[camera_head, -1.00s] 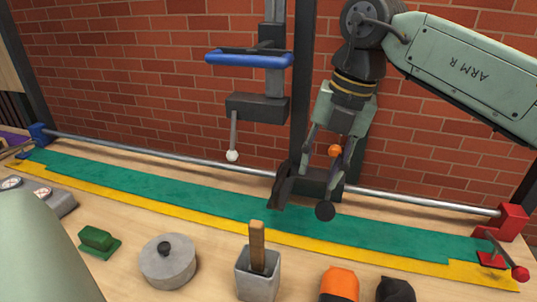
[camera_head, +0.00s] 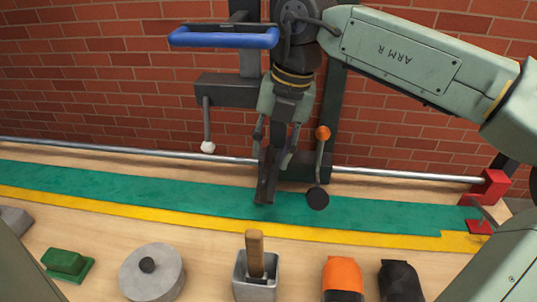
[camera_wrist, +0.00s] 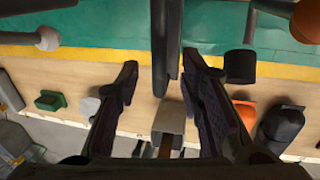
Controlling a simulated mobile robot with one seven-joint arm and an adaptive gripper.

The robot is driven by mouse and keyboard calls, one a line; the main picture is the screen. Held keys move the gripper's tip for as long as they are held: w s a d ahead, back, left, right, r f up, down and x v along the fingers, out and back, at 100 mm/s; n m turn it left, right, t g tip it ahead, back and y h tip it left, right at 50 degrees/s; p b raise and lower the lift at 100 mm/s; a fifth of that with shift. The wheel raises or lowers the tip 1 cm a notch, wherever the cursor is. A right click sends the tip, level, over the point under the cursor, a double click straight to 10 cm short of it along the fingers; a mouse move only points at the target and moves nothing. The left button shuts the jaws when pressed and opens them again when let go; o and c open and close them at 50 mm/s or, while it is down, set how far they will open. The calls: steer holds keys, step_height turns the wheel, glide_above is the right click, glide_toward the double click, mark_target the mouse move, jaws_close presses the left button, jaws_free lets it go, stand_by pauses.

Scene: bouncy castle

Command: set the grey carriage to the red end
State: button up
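The dark grey carriage (camera_head: 308,172) sits on the metal rail. A dark bar (camera_head: 265,188) projects forward from it, and an orange-balled lever (camera_head: 321,155) with a black disc hangs to the right. The red end (camera_head: 490,188) is a red bracket at the rail's right. My gripper (camera_head: 274,158) is at the bar, left of the orange ball. In the wrist view my gripper (camera_wrist: 162,78) is open, with one finger on each side of the bar (camera_wrist: 166,45). Gaps show on both sides, so the fingers do not appear closed on it. My gripper and wrist hide part of the carriage.
A blue handle (camera_head: 224,38) and a white-balled lever (camera_head: 207,130) are to the left. The green strip (camera_head: 130,190) below the rail is clear.

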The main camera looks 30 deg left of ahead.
steer(key=shift+s+a+f, duration=0.1)
steer(key=shift+a+f, duration=0.05)
steer(key=shift+f, duration=0.55)
steer(key=shift+a+f, duration=0.1)
steer(key=shift+f, duration=0.55)
steer(key=shift+c, duration=0.5)
jaws_close()
